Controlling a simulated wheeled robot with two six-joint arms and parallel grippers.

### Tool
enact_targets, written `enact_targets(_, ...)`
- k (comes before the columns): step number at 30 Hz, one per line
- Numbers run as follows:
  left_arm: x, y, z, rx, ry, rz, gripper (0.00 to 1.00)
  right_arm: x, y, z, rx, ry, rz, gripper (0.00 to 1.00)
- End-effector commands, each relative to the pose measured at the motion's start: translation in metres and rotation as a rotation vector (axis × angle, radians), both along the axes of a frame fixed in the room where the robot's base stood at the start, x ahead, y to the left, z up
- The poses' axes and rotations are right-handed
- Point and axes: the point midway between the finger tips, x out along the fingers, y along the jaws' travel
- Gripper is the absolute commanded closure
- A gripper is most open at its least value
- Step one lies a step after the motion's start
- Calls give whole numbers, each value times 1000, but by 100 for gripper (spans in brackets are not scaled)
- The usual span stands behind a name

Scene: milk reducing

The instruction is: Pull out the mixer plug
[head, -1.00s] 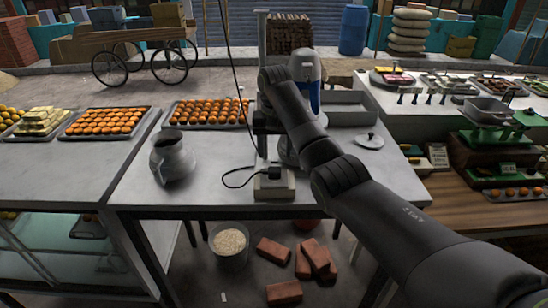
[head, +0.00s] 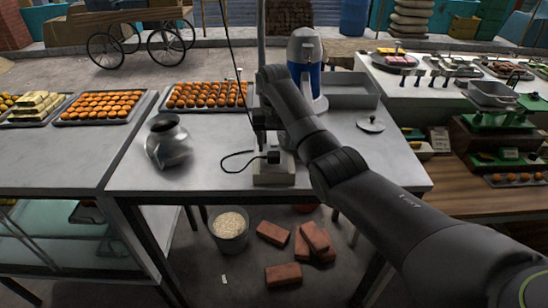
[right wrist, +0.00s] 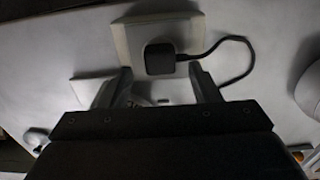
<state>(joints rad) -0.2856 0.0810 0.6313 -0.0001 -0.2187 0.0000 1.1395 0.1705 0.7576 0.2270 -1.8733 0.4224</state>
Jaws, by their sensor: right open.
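The white and blue mixer (head: 306,78) stands on the grey table (head: 220,182), partly hidden behind my right arm. The black plug (head: 274,157) sits in the pale socket box (head: 270,178) near the table's front edge, with a black cord looping left. My right gripper (head: 264,138) is just above and behind the plug. In the right wrist view the open fingers (right wrist: 160,82) point toward the plug (right wrist: 160,58), one to each side of it and a little short of it. The socket box (right wrist: 140,38) lies beyond. Nothing is between the fingers. My left gripper is out of view.
A metal jug (head: 168,142) stands left of the socket box. A tray of orange sweets (head: 207,94) lies at the back left, and a lid (head: 371,124) lies to the right. A thin dark cable (head: 237,72) hangs down near my gripper.

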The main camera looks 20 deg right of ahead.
Motion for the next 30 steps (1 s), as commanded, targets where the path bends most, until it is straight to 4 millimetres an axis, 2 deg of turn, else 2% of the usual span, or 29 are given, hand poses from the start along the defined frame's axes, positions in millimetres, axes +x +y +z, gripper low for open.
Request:
enact_targets(6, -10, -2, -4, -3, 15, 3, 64, 0, 0, -26, 0, 2, -1, 44)
enact_targets(10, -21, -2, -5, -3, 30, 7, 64, 0, 0, -34, -1, 0, -1, 44)
enact_targets(30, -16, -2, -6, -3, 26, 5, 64, -1, -1, -38, -2, 5, -1, 44)
